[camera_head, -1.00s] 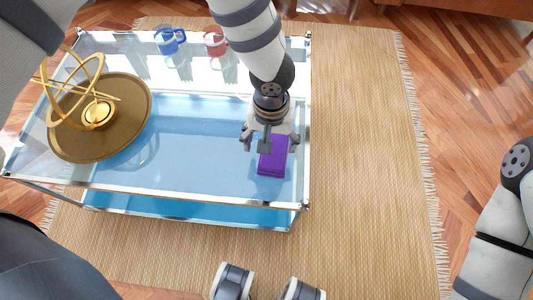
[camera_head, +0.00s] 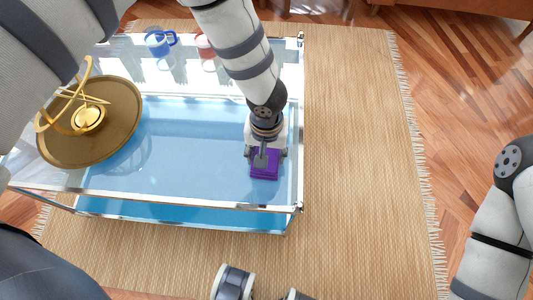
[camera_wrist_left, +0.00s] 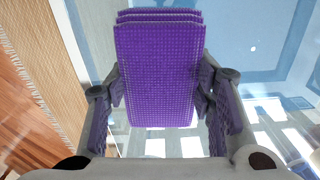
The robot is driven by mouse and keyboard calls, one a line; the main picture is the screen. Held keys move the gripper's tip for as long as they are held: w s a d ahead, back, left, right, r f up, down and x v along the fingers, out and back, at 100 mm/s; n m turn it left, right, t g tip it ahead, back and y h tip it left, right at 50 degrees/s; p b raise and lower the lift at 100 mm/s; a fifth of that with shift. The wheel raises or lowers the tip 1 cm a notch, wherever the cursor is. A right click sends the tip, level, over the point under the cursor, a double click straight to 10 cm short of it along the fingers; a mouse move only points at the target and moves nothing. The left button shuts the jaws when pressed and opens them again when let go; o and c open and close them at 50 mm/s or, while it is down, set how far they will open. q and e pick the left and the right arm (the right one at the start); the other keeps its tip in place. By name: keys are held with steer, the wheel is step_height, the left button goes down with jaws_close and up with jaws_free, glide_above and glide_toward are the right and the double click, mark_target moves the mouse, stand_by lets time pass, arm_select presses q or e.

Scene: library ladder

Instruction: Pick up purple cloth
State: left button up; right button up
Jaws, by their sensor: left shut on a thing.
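The purple cloth (camera_head: 264,166) is a folded, layered rectangle at the right end of the glass-topped table (camera_head: 190,150). My left gripper (camera_head: 265,155) points down over it, with a finger on each side. In the left wrist view the cloth (camera_wrist_left: 156,72) fills the space between the two fingers of my left gripper (camera_wrist_left: 160,95), and they are shut on it. I cannot tell whether the cloth is still touching the glass.
A round brown tray (camera_head: 62,150) with a golden ring ornament (camera_head: 88,118) stands on the table's left. A blue mug (camera_head: 158,42) and a red mug (camera_head: 205,46) stand at the back. A woven rug (camera_head: 350,150) lies around the table.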

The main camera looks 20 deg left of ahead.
mark_target(269, 152)
arm_select(q)
steer(key=shift+r, duration=0.1)
steer(key=shift+w+r, duration=0.1)
steer(key=shift+r, duration=0.25)
steer(key=r, duration=0.3)
steer(key=shift+w+d+p, duration=0.2)
steer(key=shift+p, duration=0.15)
steer(key=w+d+r+b, duration=0.1)
steer(key=w+d+r, duration=0.6)
steer(key=d+r, duration=0.2)
steer(key=shift+w+d, duration=0.3)
steer(key=shift+d, duration=0.7)
